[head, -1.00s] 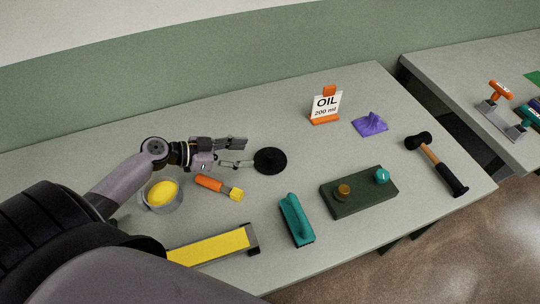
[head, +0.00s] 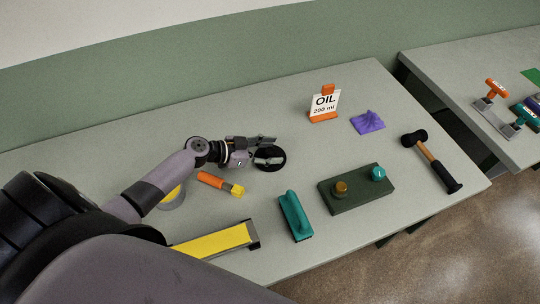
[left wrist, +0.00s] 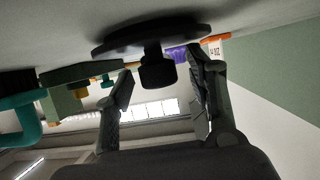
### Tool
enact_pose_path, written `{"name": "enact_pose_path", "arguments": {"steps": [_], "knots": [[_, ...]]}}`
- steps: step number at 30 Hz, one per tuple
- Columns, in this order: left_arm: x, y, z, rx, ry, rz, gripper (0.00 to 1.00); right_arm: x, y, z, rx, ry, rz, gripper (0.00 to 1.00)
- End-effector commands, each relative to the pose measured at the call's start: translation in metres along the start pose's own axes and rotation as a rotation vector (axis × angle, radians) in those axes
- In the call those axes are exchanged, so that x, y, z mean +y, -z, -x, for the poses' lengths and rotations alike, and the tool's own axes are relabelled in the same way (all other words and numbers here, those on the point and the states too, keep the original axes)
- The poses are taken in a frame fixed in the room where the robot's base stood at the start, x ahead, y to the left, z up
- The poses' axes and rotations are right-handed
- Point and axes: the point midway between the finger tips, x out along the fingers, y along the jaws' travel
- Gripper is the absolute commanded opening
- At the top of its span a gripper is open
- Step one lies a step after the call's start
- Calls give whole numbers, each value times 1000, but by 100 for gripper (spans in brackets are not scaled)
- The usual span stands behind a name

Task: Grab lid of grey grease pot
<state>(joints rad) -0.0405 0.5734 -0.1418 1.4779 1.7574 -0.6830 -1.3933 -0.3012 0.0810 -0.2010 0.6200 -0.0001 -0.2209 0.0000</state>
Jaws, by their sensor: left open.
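The black round lid (head: 272,166) with a knob lies flat on the table in the head view. In the left wrist view, seen upside down, its disc (left wrist: 120,40) and its short knob (left wrist: 157,70) show. My left gripper (head: 268,150) is over the lid, and its fingers are open. In the left wrist view the fingers (left wrist: 163,75) stand on either side of the knob, with gaps at both sides. The grey grease pot (head: 172,201) with yellow content is partly hidden behind my left arm. My right gripper is not in view.

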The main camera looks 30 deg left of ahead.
Motion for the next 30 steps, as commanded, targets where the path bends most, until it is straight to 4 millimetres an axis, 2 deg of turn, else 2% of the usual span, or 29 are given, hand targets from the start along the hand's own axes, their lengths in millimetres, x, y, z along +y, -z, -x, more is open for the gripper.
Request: {"name": "enact_pose_path", "arguments": {"steps": [2, 23, 30], "knots": [[0, 0, 0, 0, 0, 0, 47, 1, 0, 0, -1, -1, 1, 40], [0, 0, 1, 0, 0, 0, 0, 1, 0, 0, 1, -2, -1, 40], [0, 0, 1, 1, 0, 0, 0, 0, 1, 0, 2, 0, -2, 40]]}}
